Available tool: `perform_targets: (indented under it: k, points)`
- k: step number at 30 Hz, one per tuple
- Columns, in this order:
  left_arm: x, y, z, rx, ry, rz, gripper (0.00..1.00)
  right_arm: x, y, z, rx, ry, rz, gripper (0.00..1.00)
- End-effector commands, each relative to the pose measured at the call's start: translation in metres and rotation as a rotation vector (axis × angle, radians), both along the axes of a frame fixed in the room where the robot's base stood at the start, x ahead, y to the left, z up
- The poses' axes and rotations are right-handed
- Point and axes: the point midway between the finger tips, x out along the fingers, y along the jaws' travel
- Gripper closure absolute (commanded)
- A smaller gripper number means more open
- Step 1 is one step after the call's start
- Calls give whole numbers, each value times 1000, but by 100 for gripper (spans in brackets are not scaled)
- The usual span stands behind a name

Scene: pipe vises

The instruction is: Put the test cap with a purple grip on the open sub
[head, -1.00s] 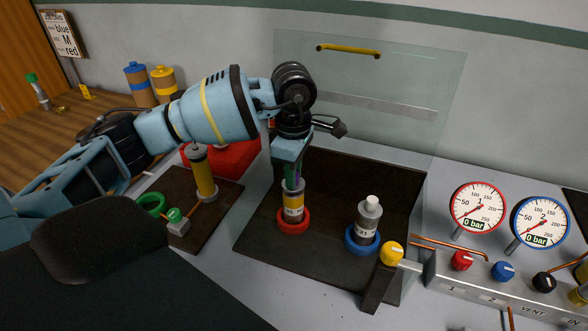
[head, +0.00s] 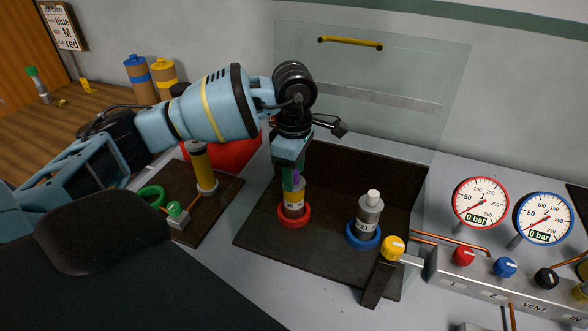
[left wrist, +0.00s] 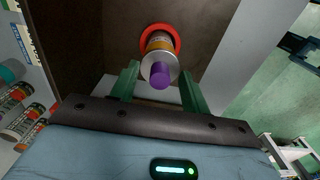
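The purple grip (left wrist: 160,76) stands on top of a sub with a yellow band (left wrist: 159,45). In the head view this sub (head: 294,203) stands upright in a red ring (head: 293,220). My left gripper (head: 293,180) points down over it, its green fingers partly hiding the purple grip. In the left wrist view my left gripper (left wrist: 162,88) has its fingers apart, one each side of the purple grip, with gaps visible. A second grey sub (head: 369,217) with a white top stands in a blue ring (head: 362,238) to the right. My right gripper is not in view.
A clear shield (head: 390,85) with a yellow handle stands behind the dark tray (head: 325,255). A yellow-knobbed lever (head: 393,248) and a valve panel (head: 480,285) with two gauges reading 0 bar lie right. A yellow cylinder (head: 203,168) stands left.

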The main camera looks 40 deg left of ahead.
Motion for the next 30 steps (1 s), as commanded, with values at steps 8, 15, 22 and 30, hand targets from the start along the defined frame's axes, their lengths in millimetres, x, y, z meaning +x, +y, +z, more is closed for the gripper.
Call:
perform_targets:
  k: [8, 15, 22, 30]
  points:
    - [1, 0, 6, -1, -1, 0, 54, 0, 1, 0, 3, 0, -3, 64]
    - [1, -1, 44, -1, -2, 0, 54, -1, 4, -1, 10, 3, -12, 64]
    - [0, 0, 72, 0, -1, 0, 54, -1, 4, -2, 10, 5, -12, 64]
    - [0, 0, 78, 0, 0, 0, 54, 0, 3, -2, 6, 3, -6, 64]
